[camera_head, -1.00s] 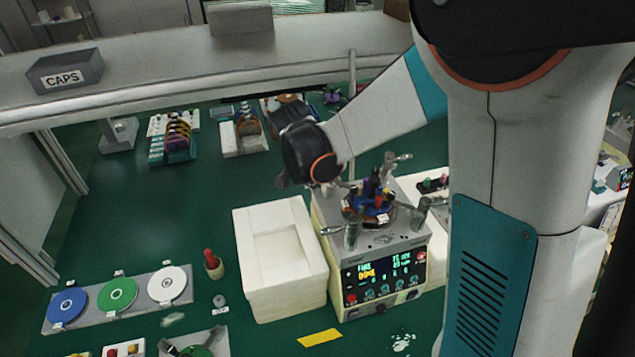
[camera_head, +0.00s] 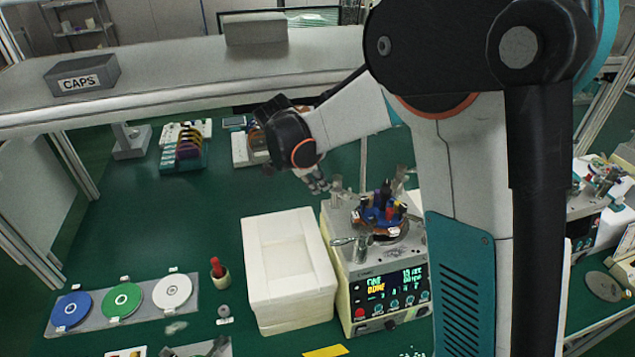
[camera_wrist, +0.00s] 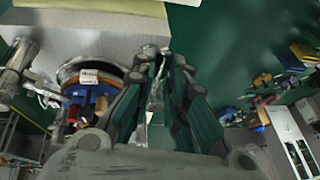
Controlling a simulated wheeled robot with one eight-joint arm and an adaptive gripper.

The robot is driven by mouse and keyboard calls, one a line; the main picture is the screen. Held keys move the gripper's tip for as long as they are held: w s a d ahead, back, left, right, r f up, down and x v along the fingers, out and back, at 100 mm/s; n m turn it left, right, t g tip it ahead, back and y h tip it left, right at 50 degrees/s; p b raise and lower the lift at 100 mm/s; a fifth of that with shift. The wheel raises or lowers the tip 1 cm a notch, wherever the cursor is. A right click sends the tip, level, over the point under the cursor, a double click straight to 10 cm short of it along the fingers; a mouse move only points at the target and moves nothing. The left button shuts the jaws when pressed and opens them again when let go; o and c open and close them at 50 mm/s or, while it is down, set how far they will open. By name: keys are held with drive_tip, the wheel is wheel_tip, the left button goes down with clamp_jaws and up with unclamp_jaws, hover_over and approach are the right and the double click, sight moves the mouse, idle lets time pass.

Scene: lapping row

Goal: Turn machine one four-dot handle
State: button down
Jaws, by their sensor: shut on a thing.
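Machine one (camera_head: 385,290) is a pale box with a lit front panel reading DONE, right of the table's middle. A round carrier (camera_head: 382,222) with blue, red and dark parts sits on its top, and also shows in the wrist view (camera_wrist: 88,78). Several silver lever handles stand around it, one at the front left (camera_head: 361,245). My gripper (camera_head: 318,184) is at the machine's back left corner, beside a silver handle (camera_head: 338,190). In the wrist view its fingers (camera_wrist: 163,68) are closed around a silver handle (camera_wrist: 152,95), largely hidden between them. Handle dots are too small to read.
A white block (camera_head: 288,285) stands close left of the machine. Blue, green and white discs (camera_head: 122,300) lie on a plate at the front left. A red-topped bottle (camera_head: 219,270) stands nearby. A shelf with a CAPS box (camera_head: 82,75) spans the back.

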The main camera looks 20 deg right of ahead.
drive_tip(key=c, duration=1.6)
unclamp_jaws()
drive_tip(key=shift+r, duration=0.1)
drive_tip(key=v, duration=1.2)
drive_tip(key=s+d+n, duration=0.2)
drive_tip(key=d, duration=0.3)
drive_tip(key=s+d+f+n+t+y+b, duration=0.1)
drive_tip(key=s+f+n+b, duration=0.2)
drive_tip(key=s, duration=0.4)
drive_tip(key=s+d+f+n+t+y+b, duration=0.1)
drive_tip(key=s+d+n+y+b, duration=0.1)
drive_tip(key=s+n+b, duration=0.3)
drive_tip(key=s+f+n+t+b, duration=0.1)
drive_tip(key=s+f+n, duration=0.1)
drive_tip(key=s+n, duration=0.1)
drive_tip(key=s+f+n+t+y+b, duration=0.1)
drive_tip(key=s+f+n, duration=0.1)
drive_tip(key=s+f, duration=0.1)
drive_tip(key=s+f+n+t+b, duration=0.1)
drive_tip(key=s+f+n, duration=0.2)
drive_tip(key=s, duration=0.2)
drive_tip(key=shift+s+a+f+n+y+b, duration=0.25)
drive_tip(key=shift+s+a+n+y+b, duration=0.05)
drive_tip(key=shift+s, duration=0.1)
